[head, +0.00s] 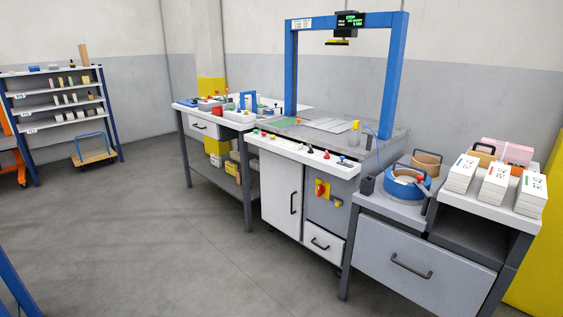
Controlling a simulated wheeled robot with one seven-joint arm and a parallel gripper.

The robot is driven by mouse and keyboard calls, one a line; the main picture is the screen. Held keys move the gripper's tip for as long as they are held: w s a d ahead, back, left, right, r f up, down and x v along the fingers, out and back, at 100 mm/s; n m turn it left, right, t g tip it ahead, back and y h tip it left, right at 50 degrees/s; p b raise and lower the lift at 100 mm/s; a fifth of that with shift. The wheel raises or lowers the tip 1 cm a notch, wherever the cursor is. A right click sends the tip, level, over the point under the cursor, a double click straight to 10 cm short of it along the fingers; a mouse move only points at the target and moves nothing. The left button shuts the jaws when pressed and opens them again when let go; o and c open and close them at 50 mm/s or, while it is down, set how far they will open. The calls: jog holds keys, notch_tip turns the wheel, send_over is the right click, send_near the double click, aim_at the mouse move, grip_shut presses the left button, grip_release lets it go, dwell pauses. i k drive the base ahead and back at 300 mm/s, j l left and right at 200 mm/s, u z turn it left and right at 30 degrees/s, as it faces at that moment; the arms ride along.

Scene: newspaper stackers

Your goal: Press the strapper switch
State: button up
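The blue arch machine (399,80), which looks like the strapper, stands over a grey-topped bench (385,148) right of centre. A red rotary-type switch on a yellow plate (321,188) is on the front of the grey cabinet below it. A white front ledge (285,146) carries several small coloured knobs or buttons, including red, black and blue ones. I cannot tell for sure which control is the strapper switch, nor its setting. A small lit display (350,19) hangs at the arch's top. My gripper is not in view.
A side table with a drawer (420,262) holds a blue strap roll (407,184) at the right. Stacks of printed paper (494,184) stand beside it. A shelf rack (60,101) and a flat trolley (93,155) are at the left. Open grey floor (150,235) lies left of the benches.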

aim_at(321, 189)
jog(key=i+j+z, duration=0.1)
jog(key=i, duration=1.25)
jog(key=i+j+z, duration=0.15)
jog(key=i+j, duration=0.25)
jog(key=i+j+z, duration=0.15)
jog(key=i+j, duration=0.2)
jog(key=j, duration=0.2)
